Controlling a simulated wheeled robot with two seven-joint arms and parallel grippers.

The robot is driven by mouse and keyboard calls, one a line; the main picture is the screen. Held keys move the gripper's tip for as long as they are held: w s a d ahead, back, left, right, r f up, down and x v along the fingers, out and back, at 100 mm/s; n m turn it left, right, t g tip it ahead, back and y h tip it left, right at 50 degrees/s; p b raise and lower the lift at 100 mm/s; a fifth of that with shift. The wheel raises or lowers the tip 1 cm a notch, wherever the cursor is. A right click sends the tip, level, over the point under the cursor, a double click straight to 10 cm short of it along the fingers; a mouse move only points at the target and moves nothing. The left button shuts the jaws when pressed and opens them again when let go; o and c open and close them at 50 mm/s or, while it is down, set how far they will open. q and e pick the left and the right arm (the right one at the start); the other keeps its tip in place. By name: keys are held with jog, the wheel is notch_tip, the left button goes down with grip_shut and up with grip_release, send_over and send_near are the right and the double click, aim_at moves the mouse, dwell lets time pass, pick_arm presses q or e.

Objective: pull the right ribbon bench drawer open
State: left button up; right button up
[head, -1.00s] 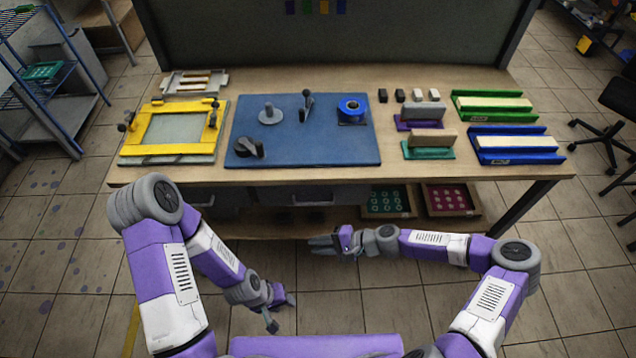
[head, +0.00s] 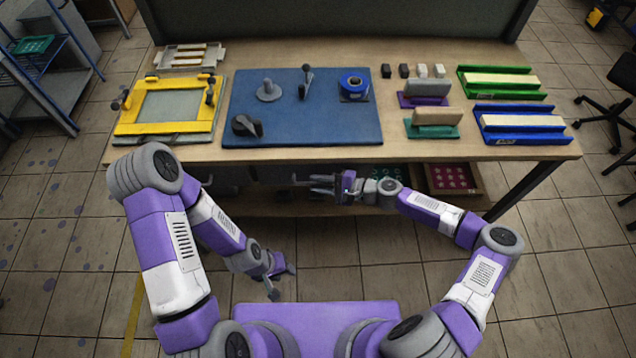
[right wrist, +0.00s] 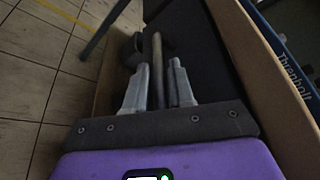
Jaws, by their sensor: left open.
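The right ribbon bench drawer (head: 275,174) is a dark front under the table edge, partly hidden by the tabletop. In the right wrist view a grey bar handle (right wrist: 158,75) stands out from a dark front (right wrist: 200,45). My right gripper (head: 318,185) is at this handle under the bench edge. In the right wrist view its two pale fingers (right wrist: 160,82) lie on either side of the bar, with thin gaps visible. I see no firm grip. My left gripper (head: 281,284) is open and empty, low over the floor in front of the bench.
The wooden tabletop (head: 400,155) overhangs the drawers, close above my right gripper. On it are a blue mat (head: 330,130), a yellow frame (head: 125,128) and green and blue racks. A bin of magenta pieces (head: 453,180) is on the lower shelf. Floor before the bench is clear.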

jog(key=shift+w+a, duration=0.1)
jog(key=shift+a, duration=0.15)
grip_shut()
